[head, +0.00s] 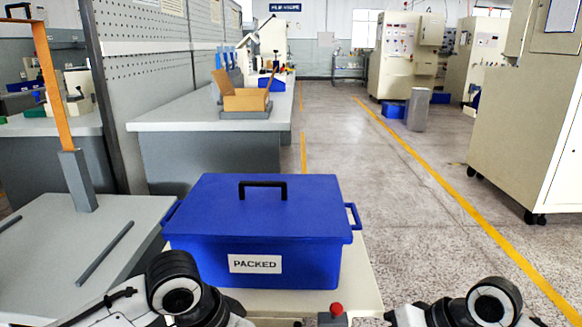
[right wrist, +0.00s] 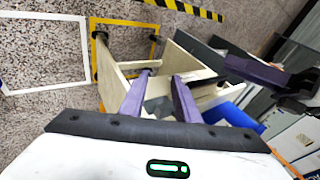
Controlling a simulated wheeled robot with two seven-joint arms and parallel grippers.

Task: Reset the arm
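My right gripper (right wrist: 162,76) shows in the right wrist view, its two purple fingers apart with nothing between them. It hangs above the floor, with cream cart-like panels visible beyond the fingers. In the head view only upper parts of my two arms show, at the bottom left and bottom right edges. Neither gripper shows there, and my left gripper is out of sight. A closed blue box (head: 262,215) with a black lid handle and a PACKED label stands upright on a cream surface (head: 362,290) in front of me.
A grey table (head: 150,212) with an upright post and orange strip stands left. A workbench (head: 205,125) behind carries an open cardboard box (head: 245,98). Cream machines (head: 405,60) line the right. The aisle floor (head: 340,130) between is clear.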

